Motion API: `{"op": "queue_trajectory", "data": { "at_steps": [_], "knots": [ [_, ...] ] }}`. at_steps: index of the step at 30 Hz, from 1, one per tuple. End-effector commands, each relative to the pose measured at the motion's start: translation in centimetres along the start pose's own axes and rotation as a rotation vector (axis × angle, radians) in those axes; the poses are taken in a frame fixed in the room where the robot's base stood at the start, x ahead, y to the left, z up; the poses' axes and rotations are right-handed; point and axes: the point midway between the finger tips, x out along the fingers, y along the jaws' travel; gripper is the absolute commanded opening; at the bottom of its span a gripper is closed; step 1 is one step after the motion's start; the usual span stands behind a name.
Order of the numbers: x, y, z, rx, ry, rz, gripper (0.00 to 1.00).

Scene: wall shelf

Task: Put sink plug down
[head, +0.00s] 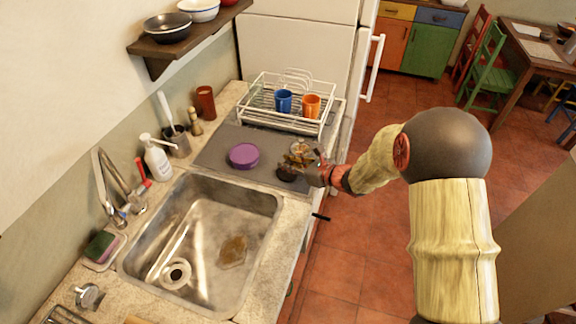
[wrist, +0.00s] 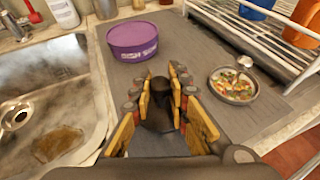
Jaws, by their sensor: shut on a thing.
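The black sink plug (wrist: 158,115) is between the fingers of my gripper (wrist: 160,88) in the wrist view. The fingers are closed on its narrow upper part. In the head view the dark plug (head: 287,174) shows at the right front part of the grey mat (head: 215,151), beside my gripper (head: 303,165). I cannot tell whether its base touches the mat or hangs just above it. The fingers hide part of the plug.
A purple tub (head: 243,155) stands on the mat to the left. A small round dish with food scraps (wrist: 232,86) lies to the right. Behind is a white dish rack (head: 291,104) with blue and orange mugs. The steel sink (head: 205,235) is in front.

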Motion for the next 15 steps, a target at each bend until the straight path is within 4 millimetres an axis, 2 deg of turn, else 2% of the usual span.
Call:
{"op": "queue_trajectory", "data": {
  "at_steps": [9,10,15],
  "knots": [
    [0.09,-0.02,-0.17,-0.001,-0.001,0.000,0.00],
    [0.09,-0.01,-0.20,-0.001,-0.001,0.000,0.17],
    [0.05,-0.01,-0.10,-0.001,-0.001,0.000,0.27]
  ]
}}
